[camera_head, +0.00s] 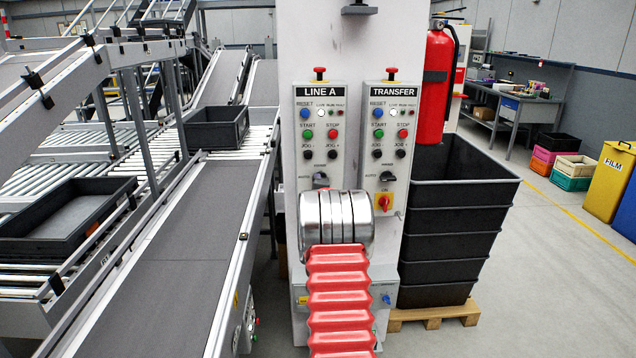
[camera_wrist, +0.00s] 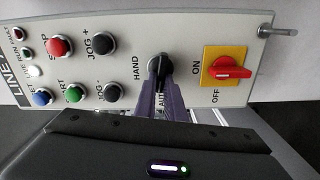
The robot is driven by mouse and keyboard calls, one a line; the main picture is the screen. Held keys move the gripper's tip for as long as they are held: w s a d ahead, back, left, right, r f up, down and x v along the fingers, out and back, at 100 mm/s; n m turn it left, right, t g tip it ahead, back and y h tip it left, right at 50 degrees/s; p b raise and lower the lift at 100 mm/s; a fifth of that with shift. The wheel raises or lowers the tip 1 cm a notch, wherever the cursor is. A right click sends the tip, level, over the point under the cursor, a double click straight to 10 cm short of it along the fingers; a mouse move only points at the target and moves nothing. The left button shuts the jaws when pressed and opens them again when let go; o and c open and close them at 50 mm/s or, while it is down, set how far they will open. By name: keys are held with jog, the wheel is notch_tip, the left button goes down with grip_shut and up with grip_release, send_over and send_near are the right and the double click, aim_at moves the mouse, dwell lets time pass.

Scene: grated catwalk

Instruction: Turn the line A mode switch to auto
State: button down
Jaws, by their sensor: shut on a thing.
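The LINE A panel (camera_head: 309,130) is on the pale column in the head view, left of the TRANSFER panel (camera_head: 387,100). In the wrist view the LINE A panel (camera_wrist: 118,82) lies sideways. Its black mode switch (camera_wrist: 160,64) sits beside the HAND label, with AUTO below it, partly hidden by my fingers. The switch also shows in the head view (camera_head: 320,180), just above my wrist. My gripper (camera_wrist: 162,84) is shut on the switch, its dark fingers reaching up from below. Which label the knob points to, I cannot tell. The fingers are hidden in the head view.
Next to the switch in the wrist view is a red ON/OFF isolator (camera_wrist: 229,71) on a yellow plate. On its other side are black JOG buttons (camera_wrist: 103,43). A conveyor (camera_head: 150,240) stands left, stacked black crates (camera_head: 450,220) right.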

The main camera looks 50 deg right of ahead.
jog(key=shift+w+a+f+n, duration=0.15)
jog(key=shift+f+n, duration=0.1)
jog(key=shift+n, duration=0.25)
jog(key=shift+w+a+f+n, duration=0.1)
jog(key=shift+f+n, duration=0.1)
jog(key=shift+n, duration=0.3)
jog(key=c, duration=2)
grip_release()
jog(key=shift+o, duration=0.8)
jog(key=shift+s+d+r, duration=0.15)
jog(key=v, duration=1.3)
jog(key=shift+s+a, duration=0.25)
jog(key=shift+a, duration=0.05)
